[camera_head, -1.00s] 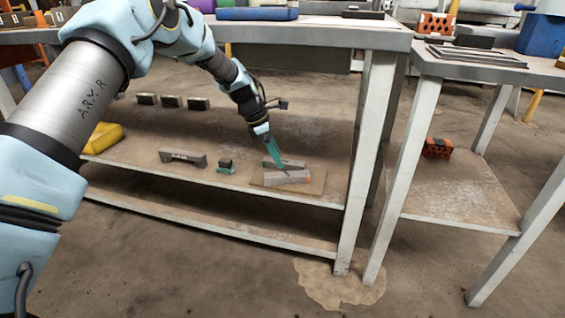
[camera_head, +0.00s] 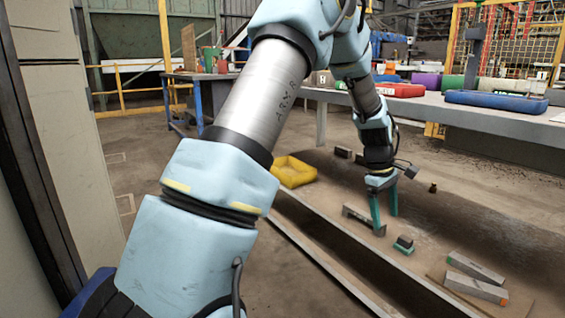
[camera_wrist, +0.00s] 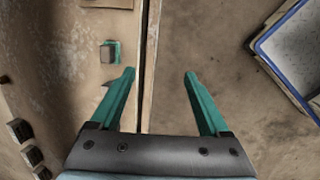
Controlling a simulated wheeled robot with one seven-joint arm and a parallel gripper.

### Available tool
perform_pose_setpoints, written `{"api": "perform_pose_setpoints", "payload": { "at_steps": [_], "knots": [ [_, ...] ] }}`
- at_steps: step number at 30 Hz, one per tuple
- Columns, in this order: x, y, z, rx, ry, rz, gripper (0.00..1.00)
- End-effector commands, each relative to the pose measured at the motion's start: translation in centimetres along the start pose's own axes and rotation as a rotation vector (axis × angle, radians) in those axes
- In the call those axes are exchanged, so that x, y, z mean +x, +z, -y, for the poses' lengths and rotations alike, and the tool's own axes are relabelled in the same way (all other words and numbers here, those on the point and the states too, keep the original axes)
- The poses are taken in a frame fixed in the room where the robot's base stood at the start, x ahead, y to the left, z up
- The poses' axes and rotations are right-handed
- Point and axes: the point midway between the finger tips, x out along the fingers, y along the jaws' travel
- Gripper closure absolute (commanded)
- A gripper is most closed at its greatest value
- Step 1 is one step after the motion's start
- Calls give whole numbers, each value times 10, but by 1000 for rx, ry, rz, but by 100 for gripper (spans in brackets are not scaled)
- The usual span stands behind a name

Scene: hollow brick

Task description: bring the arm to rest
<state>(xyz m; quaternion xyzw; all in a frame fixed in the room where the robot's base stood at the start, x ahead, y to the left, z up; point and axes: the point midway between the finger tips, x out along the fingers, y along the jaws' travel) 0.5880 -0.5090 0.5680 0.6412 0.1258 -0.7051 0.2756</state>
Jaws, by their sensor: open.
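My gripper (camera_head: 387,224) hangs fingers-down over the lower shelf (camera_head: 330,207) in the head view, with its two teal fingers apart and nothing between them. In the wrist view my gripper (camera_wrist: 159,73) is also open and empty, its fingers on either side of the shelf's edge. In the head view a grey notched block (camera_head: 362,217) appears beside and behind the fingers; I cannot tell how far apart they are. A small dark block on a green base (camera_head: 404,244) lies just right of the fingers. Two long grey blocks (camera_head: 476,267) lie on a board farther right.
A yellow tray (camera_head: 294,172) sits at the shelf's left end. Small dark blocks (camera_head: 342,152) stand farther back, and show in the wrist view (camera_wrist: 19,130). The upper table (camera_head: 470,110) carries a blue tray (camera_head: 497,101). A blue-rimmed bin (camera_wrist: 290,45) stands across open floor.

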Motion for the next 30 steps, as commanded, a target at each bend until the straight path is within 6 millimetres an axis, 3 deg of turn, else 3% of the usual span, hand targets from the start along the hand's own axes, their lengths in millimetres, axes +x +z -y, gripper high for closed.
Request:
{"api": "perform_pose_setpoints", "payload": {
  "at_steps": [1,3,6,9,15,21,30],
  "knots": [
    [-19,-23,30,51,-1,-35,21],
    [-40,-47,70,139,-11,-77,21],
    [-65,-72,132,263,-37,-128,21],
    [-84,-85,189,375,-67,-165,21],
    [-105,-86,280,547,-124,-202,21],
    [-114,-69,352,688,-172,-216,21],
    [-176,-61,335,692,-170,-214,21]
  ]
}}
